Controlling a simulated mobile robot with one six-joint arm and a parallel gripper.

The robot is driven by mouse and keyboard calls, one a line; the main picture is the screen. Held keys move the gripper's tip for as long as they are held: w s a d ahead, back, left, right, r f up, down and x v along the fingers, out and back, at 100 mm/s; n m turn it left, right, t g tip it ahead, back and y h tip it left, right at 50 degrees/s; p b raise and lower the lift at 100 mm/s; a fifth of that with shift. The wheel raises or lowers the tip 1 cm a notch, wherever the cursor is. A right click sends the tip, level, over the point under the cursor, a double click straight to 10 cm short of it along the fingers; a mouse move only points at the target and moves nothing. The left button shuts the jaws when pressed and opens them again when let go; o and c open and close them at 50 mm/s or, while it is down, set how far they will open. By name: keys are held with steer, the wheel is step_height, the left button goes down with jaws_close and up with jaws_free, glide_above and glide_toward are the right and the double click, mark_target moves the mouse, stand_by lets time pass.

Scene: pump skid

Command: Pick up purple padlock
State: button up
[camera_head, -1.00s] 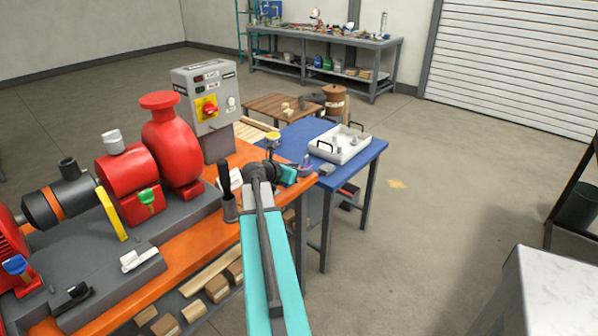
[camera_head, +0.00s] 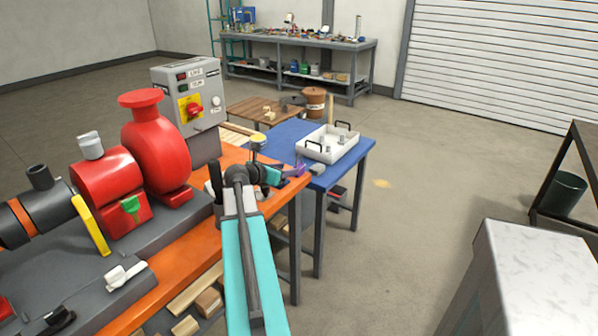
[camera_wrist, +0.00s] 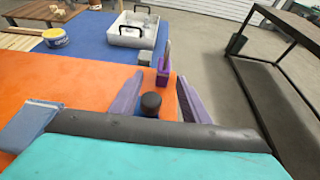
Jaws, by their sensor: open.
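The purple padlock (camera_wrist: 163,77) stands near the right edge of the orange bench top (camera_wrist: 60,85), its grey shackle pointing up in the wrist view. My gripper (camera_wrist: 160,84) is open, with one purple finger on each side of the line to the padlock. The padlock appears just ahead of the fingertips, roughly centred between them; I cannot tell whether it is inside the jaws. In the head view my gripper (camera_head: 284,178) is low at the bench's far right corner, and purple shapes there are too small to separate clearly.
A dark round knob (camera_wrist: 151,103) shows between my fingers. A blue table (camera_head: 345,160) with a white tray (camera_head: 329,146) adjoins the bench. A yellow-rimmed tub (camera_wrist: 55,37) stands to the left. The red pump (camera_head: 155,150) and grey control box (camera_head: 187,100) occupy the bench.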

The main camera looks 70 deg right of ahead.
mark_target(299, 165)
steer(key=shift+s, duration=0.15)
steer(key=shift+x, duration=1.35)
steer(key=shift+s, duration=0.1)
steer(key=shift+p+x, duration=0.45)
steer(key=shift+x, duration=2.1)
steer(key=shift+r, duration=0.1)
steer(key=shift+c, duration=0.4)
jaws_close()
